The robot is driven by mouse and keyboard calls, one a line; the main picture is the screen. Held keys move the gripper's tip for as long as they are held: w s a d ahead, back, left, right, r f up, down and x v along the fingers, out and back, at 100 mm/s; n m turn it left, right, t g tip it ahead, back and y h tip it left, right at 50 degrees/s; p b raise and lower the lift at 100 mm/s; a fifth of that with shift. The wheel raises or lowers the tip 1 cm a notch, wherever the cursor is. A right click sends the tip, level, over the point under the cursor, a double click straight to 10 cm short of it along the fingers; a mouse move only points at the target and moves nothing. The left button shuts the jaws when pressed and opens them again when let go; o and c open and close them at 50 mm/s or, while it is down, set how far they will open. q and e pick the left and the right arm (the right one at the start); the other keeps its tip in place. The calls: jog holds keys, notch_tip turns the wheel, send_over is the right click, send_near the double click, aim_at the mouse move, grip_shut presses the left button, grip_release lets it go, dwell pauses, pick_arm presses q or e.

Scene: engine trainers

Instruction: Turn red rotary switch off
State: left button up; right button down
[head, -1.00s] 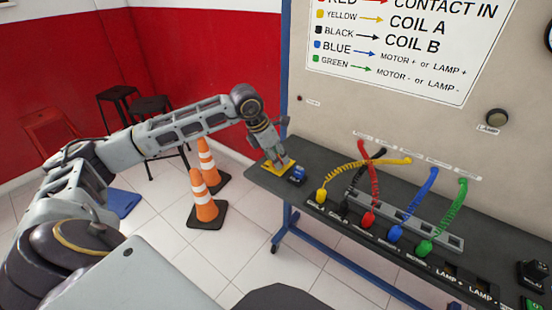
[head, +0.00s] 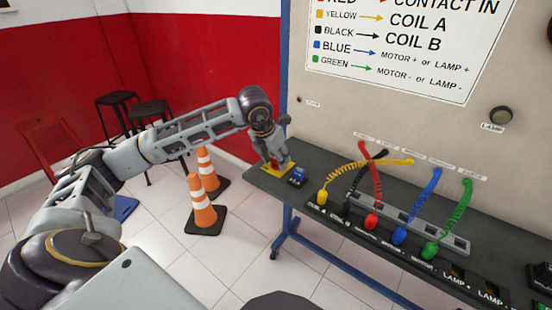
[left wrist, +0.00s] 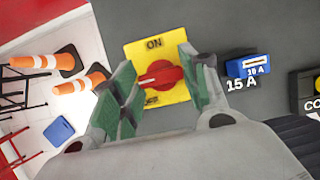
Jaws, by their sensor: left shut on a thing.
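The red rotary switch (left wrist: 162,76) sits on a yellow plate (left wrist: 172,47) marked ON at its upper edge in the left wrist view. Lettering at the plate's lower left is partly covered. The knob's narrow end points left in that view. My left gripper (left wrist: 163,88) is over the switch, with green-padded fingers on either side, shut on the knob. In the head view my left gripper (head: 275,156) is down at the yellow plate (head: 289,164) on the bench's far left end, hiding most of the switch. My right gripper is not in view.
A blue 15 A part (head: 298,175) sits just right of the plate. Coloured plugs with coiled cables, such as the yellow one (head: 322,197), stand along the bench (head: 262,179). Traffic cones (head: 205,215) and stools stand on the floor at left.

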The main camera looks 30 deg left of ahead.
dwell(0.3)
pick_arm(q)
jog(key=o, duration=1)
jog(key=v, duration=1.2)
dwell(0.3)
